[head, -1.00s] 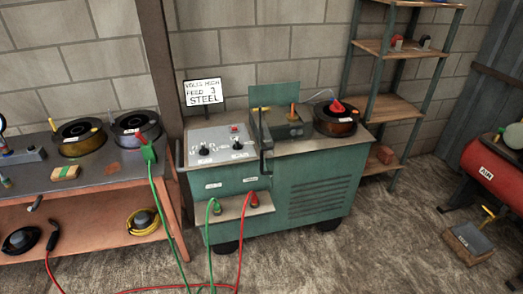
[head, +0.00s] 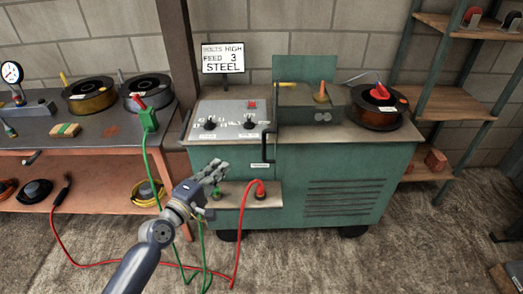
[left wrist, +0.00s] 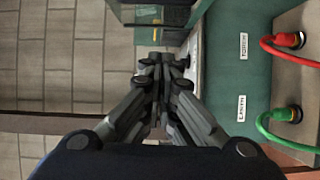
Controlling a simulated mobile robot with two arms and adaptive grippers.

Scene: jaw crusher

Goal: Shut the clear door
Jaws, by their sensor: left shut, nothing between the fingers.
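The green welding machine (head: 345,165) stands against the wall. A black upright handle (head: 268,146) stands at the right side of its sloped control panel (head: 228,118). The clear door is hard to make out in the head view; its outline and exact angle cannot be told. In the left wrist view a dark see-through panel (left wrist: 160,14) at the top may be this door. My left gripper (head: 220,168) is shut and empty, in front of the machine, below and left of the handle and apart from it. It also shows in the left wrist view (left wrist: 160,68). My right gripper is not in view.
A red cable plug (head: 260,190) and a green plug (head: 217,194) sit on the machine's front ledge, close to my left gripper. Their cables hang to the floor. A workbench (head: 90,135) with spools stands at left, a shelf rack (head: 450,103) at right.

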